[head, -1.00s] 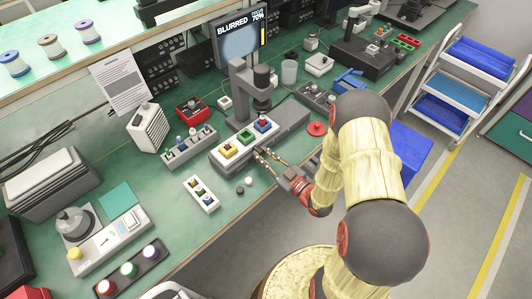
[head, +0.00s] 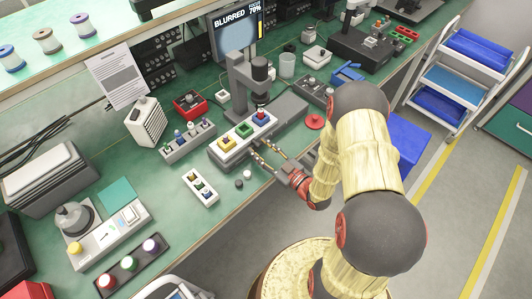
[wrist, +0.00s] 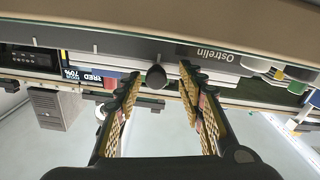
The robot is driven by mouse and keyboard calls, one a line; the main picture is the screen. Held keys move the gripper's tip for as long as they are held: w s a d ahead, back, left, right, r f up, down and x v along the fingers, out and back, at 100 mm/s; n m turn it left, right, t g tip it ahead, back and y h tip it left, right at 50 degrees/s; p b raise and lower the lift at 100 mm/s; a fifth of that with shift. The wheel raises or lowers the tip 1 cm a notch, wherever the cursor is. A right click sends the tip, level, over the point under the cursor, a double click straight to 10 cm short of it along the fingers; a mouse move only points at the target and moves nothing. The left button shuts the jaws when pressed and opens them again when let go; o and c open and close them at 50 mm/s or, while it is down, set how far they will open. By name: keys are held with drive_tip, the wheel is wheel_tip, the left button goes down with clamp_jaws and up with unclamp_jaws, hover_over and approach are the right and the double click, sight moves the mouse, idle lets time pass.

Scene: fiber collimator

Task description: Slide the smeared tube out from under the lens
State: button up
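The lens (head: 260,70) hangs from a grey stand on the bench in the head view. A light grey carrier (head: 227,156) lies below and in front of it, with yellow (head: 227,143), green (head: 244,130) and blue (head: 261,118) square holders. A small red-topped tube (head: 262,114) stands in the blue holder, nearest the lens; I cannot make out a smear. My gripper (head: 262,150) is open at the carrier's front side, its fingers pointing at it. In the upside-down wrist view the fingers (wrist: 158,85) are spread, with a dark round knob (wrist: 156,77) beyond them, and no tube held.
A monitor (head: 238,35) reads BLURRED behind the lens. A white rack (head: 201,187) and two small caps (head: 243,179) lie left of my gripper. A grey rack of tubes (head: 188,142) and a red disc (head: 314,121) flank the carrier. The front edge is close.

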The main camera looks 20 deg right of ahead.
drive_tip(key=v, duration=1.2)
drive_tip(key=shift+w, duration=0.1)
idle(0.4)
drive_tip(key=w+d+g, duration=0.1)
drive_tip(key=w, duration=0.1)
drive_tip(key=w+d+n+g+h, duration=0.1)
drive_tip(key=w, duration=0.1)
drive_tip(key=w+d, duration=0.2)
drive_tip(key=shift+r+g+h, duration=0.25)
drive_tip(key=shift+g+h, duration=0.15)
drive_tip(key=w+d+r+h, duration=0.1)
drive_tip(key=w+d+r+g+h, duration=0.1)
drive_tip(key=w, duration=0.1)
drive_tip(key=shift+w+d+r, duration=0.1)
drive_tip(key=shift+d+r, duration=0.2)
drive_tip(key=shift+d, duration=0.1)
wheel_tip(320, 180, up, 18)
drive_tip(key=s+m+g+h, duration=0.3)
drive_tip(key=m+g+h, duration=0.1)
drive_tip(key=h, duration=0.1)
drive_tip(key=s+a+r+m+g+y, duration=0.1)
drive_tip(key=s+a+r, duration=0.2)
drive_tip(key=s+a, duration=0.4)
drive_tip(key=s+a+r+m+g+y, duration=0.1)
drive_tip(key=s+a+r, duration=0.3)
drive_tip(key=s+a, duration=0.4)
drive_tip(key=s+m+g, duration=0.1)
drive_tip(key=s, duration=0.2)
drive_tip(key=shift+s+g+y, duration=0.2)
drive_tip(key=shift+g+y, duration=0.1)
